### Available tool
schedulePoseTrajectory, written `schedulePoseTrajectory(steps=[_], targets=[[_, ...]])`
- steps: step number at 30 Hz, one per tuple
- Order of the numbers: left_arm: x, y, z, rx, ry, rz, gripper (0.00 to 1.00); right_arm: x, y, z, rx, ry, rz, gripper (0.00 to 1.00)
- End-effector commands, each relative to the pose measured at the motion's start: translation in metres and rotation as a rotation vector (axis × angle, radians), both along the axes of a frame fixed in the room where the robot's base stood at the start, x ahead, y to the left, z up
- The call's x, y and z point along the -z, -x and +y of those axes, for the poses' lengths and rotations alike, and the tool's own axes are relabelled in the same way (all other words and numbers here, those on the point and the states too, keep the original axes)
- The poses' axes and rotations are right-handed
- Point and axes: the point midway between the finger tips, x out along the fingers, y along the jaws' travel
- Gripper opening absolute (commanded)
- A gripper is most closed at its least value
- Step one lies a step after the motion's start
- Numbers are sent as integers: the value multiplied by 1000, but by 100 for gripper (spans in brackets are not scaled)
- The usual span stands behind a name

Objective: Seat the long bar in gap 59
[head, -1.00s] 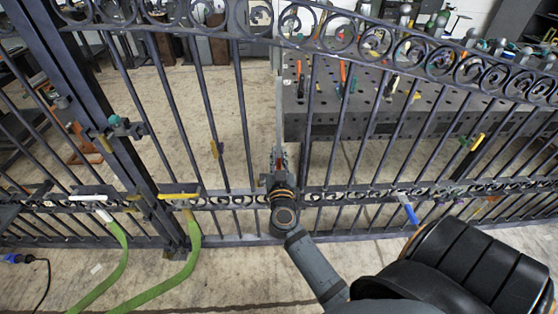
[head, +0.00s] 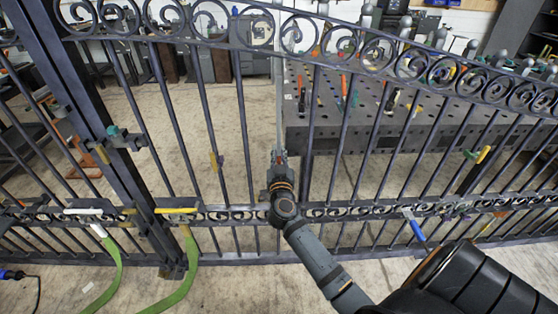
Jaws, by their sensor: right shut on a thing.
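The long bar (head: 279,105) is thin and light grey. It stands about upright in my right gripper (head: 279,155), which is shut on its lower part. The bar is in line with a wide space in the dark scroll gate (head: 200,28), between one picket on its left and one on its right. Its upper end reaches the height of the scroll band. I cannot tell whether it touches either rail. My right gripper is above the lower scroll rail (head: 345,211), and my wrist covers part of that rail. My left gripper is out of view. No gap number is readable.
A perforated dark table (head: 400,125) with tools stands behind the gate. Two green straps (head: 183,275) hang at the lower left near a thick gate post (head: 105,125). A blue-handled tool (head: 414,227) sits on the lower rail at right. Bare floor shows left of the bar.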

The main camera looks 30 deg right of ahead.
Motion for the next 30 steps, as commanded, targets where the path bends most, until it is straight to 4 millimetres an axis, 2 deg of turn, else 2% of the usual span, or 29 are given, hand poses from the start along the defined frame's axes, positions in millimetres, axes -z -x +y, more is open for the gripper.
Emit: schedulePoseTrajectory(steps=[2,9,18,30], targets=[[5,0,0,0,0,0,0,-2,-5,-3,0,3,-7,0],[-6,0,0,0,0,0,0,-4,-20,-12,0,4,-5,0],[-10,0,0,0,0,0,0,-2,-35,-21,0,4,-6,0],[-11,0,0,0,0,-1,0,0,-39,-24,0,2,-6,0]])
